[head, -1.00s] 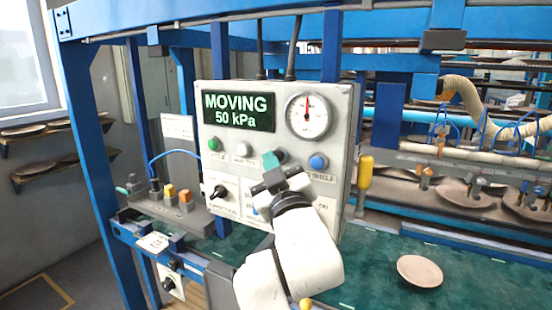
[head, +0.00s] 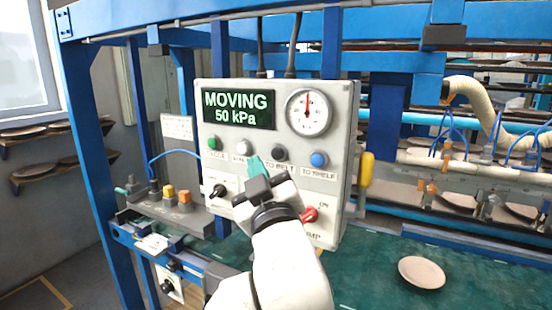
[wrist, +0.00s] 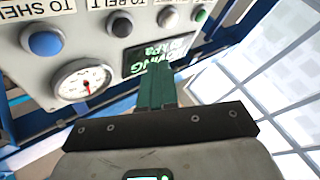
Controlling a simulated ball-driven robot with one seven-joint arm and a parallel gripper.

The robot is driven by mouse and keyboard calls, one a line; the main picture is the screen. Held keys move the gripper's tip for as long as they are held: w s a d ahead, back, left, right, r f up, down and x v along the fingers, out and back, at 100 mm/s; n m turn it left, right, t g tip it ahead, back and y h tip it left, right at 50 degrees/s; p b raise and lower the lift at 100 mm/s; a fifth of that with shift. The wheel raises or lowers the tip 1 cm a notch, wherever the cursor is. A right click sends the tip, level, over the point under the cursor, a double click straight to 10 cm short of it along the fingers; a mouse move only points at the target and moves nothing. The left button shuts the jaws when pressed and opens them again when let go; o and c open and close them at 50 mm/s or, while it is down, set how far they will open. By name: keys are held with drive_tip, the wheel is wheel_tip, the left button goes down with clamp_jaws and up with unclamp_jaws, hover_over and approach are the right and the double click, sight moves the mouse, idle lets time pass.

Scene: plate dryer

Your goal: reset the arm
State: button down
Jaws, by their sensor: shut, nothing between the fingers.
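My gripper (head: 256,168) is in front of the lower middle of the grey control box (head: 347,140) in the head view. Its green fingers are together and empty. The fingers also show in the wrist view (wrist: 156,85), pointing toward the box's display (wrist: 180,50). In the head view the display (head: 238,109) reads MOVING, 50 kPa. A gauge (head: 309,112) sits to its right. A row of buttons runs below: green (head: 214,143), white (head: 244,147), black (head: 278,152) and blue (head: 318,159). A black knob (head: 217,191) and a red switch (head: 310,215) sit lower. My arm hides part of the lower panel.
A round plate (head: 421,272) lies on the green belt (head: 370,255) at right. A yellow handle (head: 367,170) sticks out beside the box. Blue posts (head: 95,170) frame the left side. A corrugated hose (head: 480,98) and suction row stand behind at right.

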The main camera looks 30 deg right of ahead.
drive_tip(key=shift+s+a, duration=0.25)
drive_tip(key=shift+a, duration=0.1)
idle(0.3)
drive_tip(key=s+d+f+m+g, duration=0.1)
drive_tip(key=s+d+f+g, duration=0.2)
drive_tip(key=f, duration=0.7)
drive_tip(key=s+d+f+g+y, duration=0.1)
drive_tip(key=s+d+f+g, duration=0.2)
drive_tip(key=f, duration=0.7)
drive_tip(key=s+d+f+m+g, duration=0.1)
drive_tip(key=s+d+f+g, duration=0.25)
drive_tip(key=f, duration=0.65)
drive_tip(key=s+f+m+g+y, duration=0.1)
drive_tip(key=s+f+g, duration=0.4)
drive_tip(key=s+f, duration=0.4)
drive_tip(key=s+f+g+y, duration=0.1)
drive_tip(key=s+f+g, duration=0.4)
drive_tip(key=s+f, duration=0.5)
drive_tip(key=s, duration=0.8)
drive_tip(key=shift+a+f+m+y, duration=0.2)
drive_tip(key=shift+a+m+y, duration=0.1)
drive_tip(key=shift+m+y, duration=0.1)
